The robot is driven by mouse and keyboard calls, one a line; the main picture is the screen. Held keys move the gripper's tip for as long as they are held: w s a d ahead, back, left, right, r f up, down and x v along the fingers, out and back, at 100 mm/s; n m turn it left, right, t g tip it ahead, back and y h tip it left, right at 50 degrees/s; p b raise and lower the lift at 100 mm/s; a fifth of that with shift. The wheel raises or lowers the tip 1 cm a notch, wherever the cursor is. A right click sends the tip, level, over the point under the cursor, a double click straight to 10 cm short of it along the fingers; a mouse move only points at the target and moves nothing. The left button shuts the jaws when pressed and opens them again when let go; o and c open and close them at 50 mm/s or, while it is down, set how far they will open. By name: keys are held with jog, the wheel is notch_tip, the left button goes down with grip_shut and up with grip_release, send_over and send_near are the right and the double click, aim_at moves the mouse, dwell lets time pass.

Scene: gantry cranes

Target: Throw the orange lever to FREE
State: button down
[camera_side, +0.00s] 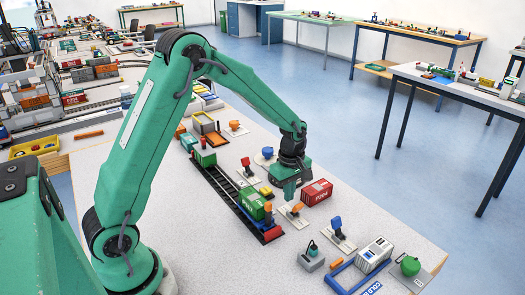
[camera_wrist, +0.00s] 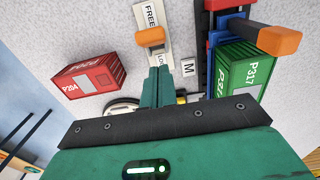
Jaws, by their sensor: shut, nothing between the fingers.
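The orange lever (camera_wrist: 150,37) stands on a pale plate (camera_wrist: 149,16) in the wrist view. The plate reads FREE at its upper end, and a word starting with LO shows lower down, partly covered by my fingers. The lever's handle sits between the two words; its exact tilt is hard to tell. It also shows in the side view (camera_side: 297,208). My gripper (camera_wrist: 159,70) is shut and empty, its tips beside the handle on the LO side. Whether they touch the handle cannot be told. In the side view my gripper (camera_side: 290,196) is low over the plate's rear end.
A red container (camera_side: 317,191) stands close right of my gripper. A track with a green container (camera_side: 253,203) runs on the left. A blue lever (camera_side: 336,227) and a blue frame (camera_side: 345,285) are nearer the front. A green container (camera_wrist: 240,68) lies right in the wrist view.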

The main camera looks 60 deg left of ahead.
notch_tip(320, 180, up, 7)
jog(key=shift+f, duration=0.2)
dwell(0.6)
dwell(0.5)
jog(key=s+d+r+m+t, duration=0.2)
jog(key=s+r+m+t, duration=0.1)
jog(key=s+r+m, duration=0.65)
jog(key=s+d+r+m+t, duration=0.1)
jog(key=s+r+m+t, duration=0.1)
jog(key=s+m, duration=0.6)
jog(key=s+r, duration=0.1)
jog(key=s, duration=0.4)
jog(key=shift+d+r+t, duration=0.15)
jog(key=shift+r+t, duration=0.15)
jog(key=shift+r, duration=0.05)
